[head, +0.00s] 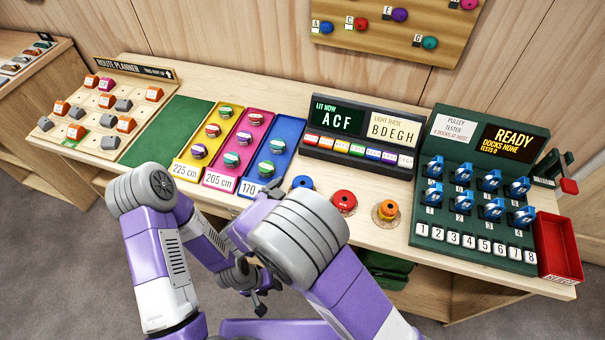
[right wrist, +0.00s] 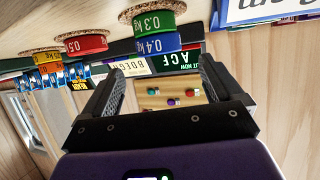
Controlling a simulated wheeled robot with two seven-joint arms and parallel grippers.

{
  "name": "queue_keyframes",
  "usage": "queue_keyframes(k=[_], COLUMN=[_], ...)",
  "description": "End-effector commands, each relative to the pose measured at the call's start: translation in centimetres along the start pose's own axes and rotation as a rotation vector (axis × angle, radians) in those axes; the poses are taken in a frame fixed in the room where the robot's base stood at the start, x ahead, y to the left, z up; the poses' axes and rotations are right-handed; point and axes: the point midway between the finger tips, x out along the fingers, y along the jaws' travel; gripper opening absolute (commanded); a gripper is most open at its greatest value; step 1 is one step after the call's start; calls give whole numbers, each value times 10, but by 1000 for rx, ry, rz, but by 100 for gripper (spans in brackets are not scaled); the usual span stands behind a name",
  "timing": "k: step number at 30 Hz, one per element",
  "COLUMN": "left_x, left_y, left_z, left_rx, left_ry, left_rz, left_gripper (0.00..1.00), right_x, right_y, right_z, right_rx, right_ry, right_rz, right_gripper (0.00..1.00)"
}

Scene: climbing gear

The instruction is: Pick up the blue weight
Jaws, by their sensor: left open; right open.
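The blue weight (head: 302,182) lies near the table's front edge in the head view, just left of the red weight (head: 344,201). In the right wrist view, which is upside down, the blue weight (right wrist: 156,43) reads 0.4 kg and is stacked on a green 0.3 kg weight (right wrist: 152,20). My right gripper (right wrist: 158,72) is open and empty, with its fingertips short of the blue weight; in the head view my right arm largely hides it. My left gripper (head: 259,303) is open and empty, low in front of the table.
An orange weight (head: 387,210) sits right of the red one. Coloured trays with pulleys stand left, including the blue tray (head: 293,127). The lit-letter board (head: 360,135) stands behind the weights. The green pulley tester (head: 425,205) and the red bin (head: 560,235) stand right.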

Motion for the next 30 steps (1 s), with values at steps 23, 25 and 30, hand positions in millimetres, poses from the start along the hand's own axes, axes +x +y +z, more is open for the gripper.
queue_keyframes(k=[23,25,30], left_x=[20,20,20], left_y=[-8,-8,-8], left_z=[-1,-1,-1], left_rx=[-1,-1,0], left_ry=[-1,-1,-1], left_rz=[0,0,0], left_gripper=[43,43,43], right_x=[69,69,69], right_y=[-4,-4,-4], right_z=[2,2,2], right_rx=[-1,-1,-1], right_ry=[-1,-1,-1], right_rz=[0,0,-1], right_gripper=[93,85,59])
